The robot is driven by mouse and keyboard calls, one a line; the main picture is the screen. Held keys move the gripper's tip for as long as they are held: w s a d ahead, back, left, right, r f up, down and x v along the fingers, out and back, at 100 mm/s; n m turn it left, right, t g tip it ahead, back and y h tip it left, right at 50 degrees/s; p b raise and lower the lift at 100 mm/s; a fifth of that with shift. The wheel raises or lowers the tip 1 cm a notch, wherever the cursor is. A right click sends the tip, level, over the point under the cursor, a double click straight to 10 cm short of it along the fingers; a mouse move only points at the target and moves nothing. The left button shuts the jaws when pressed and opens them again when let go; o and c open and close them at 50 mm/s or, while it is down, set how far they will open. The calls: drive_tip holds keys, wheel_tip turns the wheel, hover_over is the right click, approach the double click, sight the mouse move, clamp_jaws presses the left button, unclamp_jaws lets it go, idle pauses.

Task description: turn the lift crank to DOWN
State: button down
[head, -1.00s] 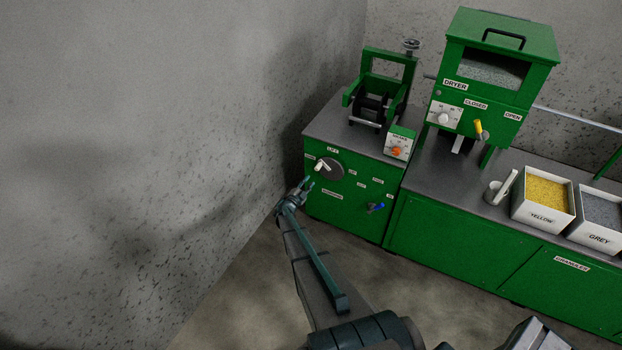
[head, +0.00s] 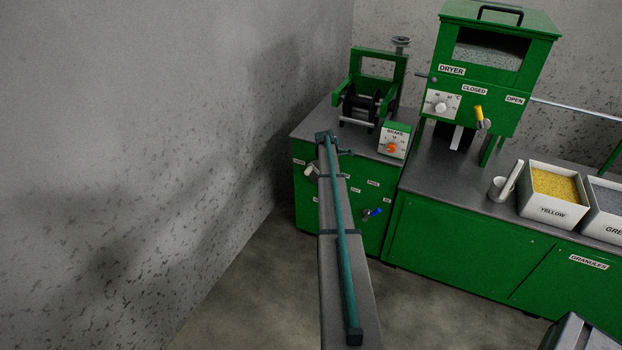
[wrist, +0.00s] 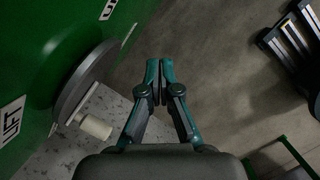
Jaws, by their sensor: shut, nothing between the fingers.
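The lift crank is a grey disc (wrist: 82,80) with a pale cylindrical handle (wrist: 96,125) on the green cabinet front, beside a LIFT label (wrist: 13,120). In the wrist view the handle sits at the disc's lower part. My gripper (wrist: 160,70) is shut and empty, to the right of the disc and apart from the handle. In the head view my forearm covers most of the disc. Only the pale handle (head: 310,169) shows, at the forearm's left edge. The gripper's fingertips cannot be made out there.
A blue-handled valve (head: 373,213) is on the same cabinet front, right of my arm. A winding reel (head: 360,106) and a box with an orange knob (head: 393,146) stand on top. The dryer (head: 487,75) and a yellow granule bin (head: 553,195) are further right. A wall closes the left.

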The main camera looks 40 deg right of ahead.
wheel_tip(320, 180, up, 4)
drive_tip(key=w+m+t+y+b, duration=0.2)
drive_tip(key=m+t+b, duration=0.1)
drive_tip(key=m, duration=0.1)
drive_tip(key=m+t+y+b, duration=0.2)
drive_tip(key=m+t+y, duration=0.1)
drive_tip(key=m, duration=0.1)
approach(307, 171)
drive_tip(key=x, duration=0.2)
drive_tip(key=p+x, duration=0.1)
drive_tip(key=x, duration=0.1)
drive_tip(key=p+x, duration=0.1)
drive_tip(key=x, duration=0.2)
drive_tip(key=shift+s+d+f, duration=0.1)
drive_tip(key=shift+s+f, duration=0.1)
drive_tip(key=shift+s, duration=0.05)
drive_tip(key=shift+w, duration=0.15)
drive_tip(key=shift+w+a+f+g+h, duration=0.1)
drive_tip(key=shift+w+a+g+h, duration=0.15)
drive_tip(key=shift+g, duration=0.25)
